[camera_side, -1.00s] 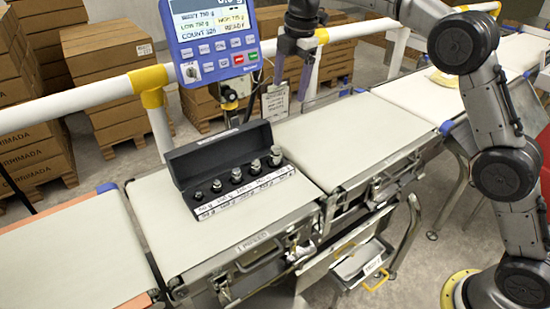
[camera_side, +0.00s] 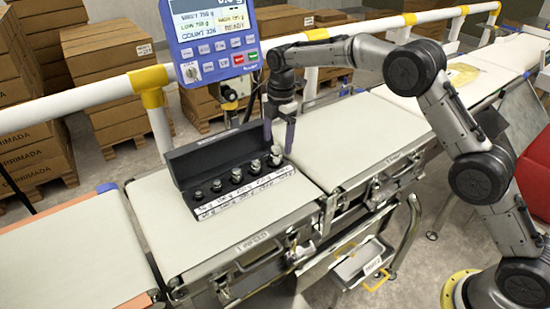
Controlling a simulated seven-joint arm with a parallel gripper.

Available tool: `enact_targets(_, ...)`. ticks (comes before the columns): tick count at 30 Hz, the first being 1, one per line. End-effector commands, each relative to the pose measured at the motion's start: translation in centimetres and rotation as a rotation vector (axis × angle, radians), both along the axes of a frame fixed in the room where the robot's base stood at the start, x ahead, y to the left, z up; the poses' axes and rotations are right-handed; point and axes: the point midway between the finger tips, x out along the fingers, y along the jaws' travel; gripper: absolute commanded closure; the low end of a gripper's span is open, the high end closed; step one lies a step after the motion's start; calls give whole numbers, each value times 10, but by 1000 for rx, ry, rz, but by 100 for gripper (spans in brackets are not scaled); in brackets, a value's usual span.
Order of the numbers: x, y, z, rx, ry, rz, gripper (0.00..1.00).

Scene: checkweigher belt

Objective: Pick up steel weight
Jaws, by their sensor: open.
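Several steel weights of graded size stand in a row in an open black case (camera_side: 207,157) on the weighing belt. The largest steel weight (camera_side: 275,157) is at the right end of the row. A smaller one (camera_side: 236,175) stands near the middle, and the smallest (camera_side: 198,195) is at the left end. My gripper (camera_side: 279,146) points down at the right end of the case, its two purple fingers apart. The fingertips are close to the largest weight; I cannot tell whether they are around it or just above it. Nothing is visibly held.
A blue weighing display (camera_side: 212,40) stands just behind the case, left of my arm. A white rail (camera_side: 75,101) with yellow joints runs behind the belts. The belt section (camera_side: 355,130) right of the case is clear.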

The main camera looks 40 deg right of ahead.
Motion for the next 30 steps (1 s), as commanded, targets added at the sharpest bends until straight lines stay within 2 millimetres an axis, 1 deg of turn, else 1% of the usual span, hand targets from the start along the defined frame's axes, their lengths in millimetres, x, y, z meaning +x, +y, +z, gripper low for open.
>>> enact_targets(6, 1, 6, -32, -1, 5, 1, 18)
enact_targets(9, 2, 6, -42, -1, 4, 1, 18)
enact_targets(12, 3, 5, -48, 0, 3, 0, 18)
enact_targets(18, 3, 5, -48, 0, 1, 0, 18)
enact_targets(19, 3, 5, -48, 0, 1, 0, 20)
enact_targets(23, 3, 5, -48, 0, 1, 0, 43)
enact_targets(24, 3, 5, -48, 0, 1, 0, 51)
enact_targets(26, 3, 5, -48, 0, 1, 0, 61)
enact_targets(27, 3, 5, -48, 0, 1, 0, 69)
enact_targets(29, 3, 5, -47, 0, 1, 0, 79)
enact_targets(30, 3, 5, -47, 0, 1, 0, 87)
